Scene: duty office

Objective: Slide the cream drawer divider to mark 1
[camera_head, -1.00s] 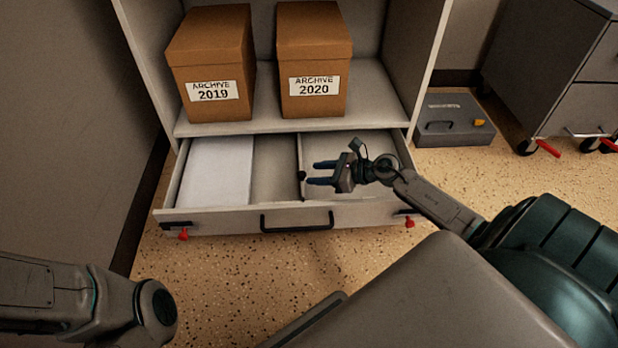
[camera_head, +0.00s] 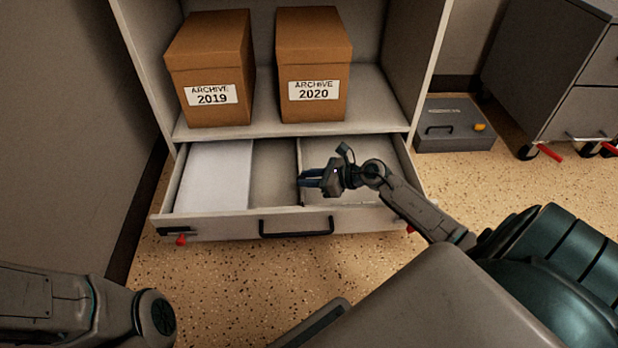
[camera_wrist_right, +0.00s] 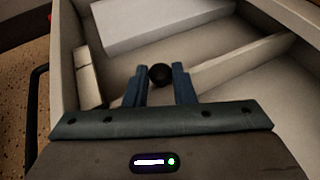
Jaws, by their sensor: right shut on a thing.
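The cream divider (camera_head: 298,156) stands upright in the open drawer (camera_head: 220,223), running front to back between the middle space and the right space. In the right wrist view the divider (camera_wrist_right: 238,64) shows as a pale strip with a round black knob (camera_wrist_right: 160,75) near its front part. My right gripper (camera_head: 312,179) reaches in from the right over the drawer. In the wrist view its two blue fingers (camera_wrist_right: 160,88) sit on either side of the knob, shut on it. Mark 1 is not readable. My left arm shows at lower left, but its gripper is out of view.
A white stack (camera_head: 213,176) fills the drawer's left part. The space (camera_head: 274,172) between it and the divider looks empty. Two brown archive boxes (camera_head: 209,70) (camera_head: 313,62) stand on the shelf above. A grey case (camera_head: 455,126) lies on the floor at right.

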